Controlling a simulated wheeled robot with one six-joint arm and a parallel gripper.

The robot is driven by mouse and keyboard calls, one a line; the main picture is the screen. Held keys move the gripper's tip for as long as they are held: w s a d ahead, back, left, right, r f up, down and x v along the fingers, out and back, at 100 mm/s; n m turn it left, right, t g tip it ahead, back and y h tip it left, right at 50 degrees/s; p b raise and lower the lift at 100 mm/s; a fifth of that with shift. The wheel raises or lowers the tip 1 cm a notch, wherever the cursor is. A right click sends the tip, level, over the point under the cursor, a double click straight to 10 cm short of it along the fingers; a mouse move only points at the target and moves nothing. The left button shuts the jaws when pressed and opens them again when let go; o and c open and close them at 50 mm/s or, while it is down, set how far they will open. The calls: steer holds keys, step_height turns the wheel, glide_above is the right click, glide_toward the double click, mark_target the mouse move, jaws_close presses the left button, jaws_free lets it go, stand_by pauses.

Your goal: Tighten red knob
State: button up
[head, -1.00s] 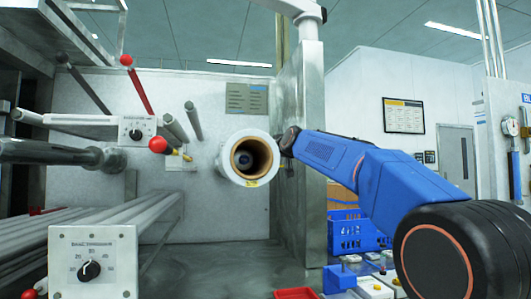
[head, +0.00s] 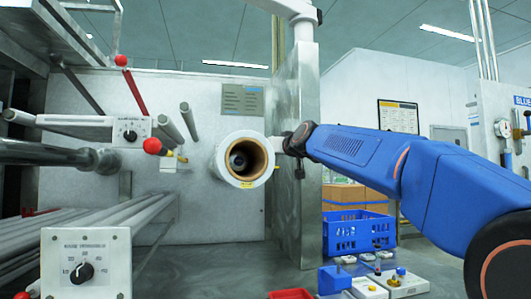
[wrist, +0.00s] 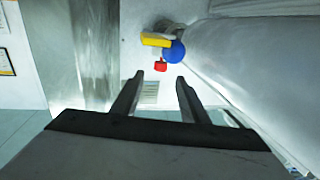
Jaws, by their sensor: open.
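The small red knob (wrist: 160,66) shows in the wrist view beyond my fingertips, in front of the pale wall. A yellow part (wrist: 156,40) and a blue ball (wrist: 174,52) are close beside it. I cannot make out this knob in the head view. My gripper (wrist: 152,84) is open and empty, with a gap between its fingers and the knob, which lies roughly ahead of them. In the head view my gripper (head: 281,146) is at the right side of the white roll (head: 222,160), its fingers hard to make out.
The roll fills the right of the wrist view, close to my fingers. Red ball-ended levers (head: 152,146) and a dial box (head: 86,262) are at left. A blue crate (head: 350,235) stands below my arm.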

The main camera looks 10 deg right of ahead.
steer(key=s+d, duration=0.1)
steer(key=s, duration=0.7)
steer(key=shift+d, duration=0.25)
steer(key=shift+c, duration=1.4)
steer(key=shift+w+d+n+g+y, duration=1)
steer(key=shift+w+d+n+y, duration=0.75)
steer(key=shift+w+y, duration=0.85)
steer(key=x, duration=1.7)
steer(key=shift+a, duration=0.2)
steer(key=shift+c, duration=0.2)
jaws_close()
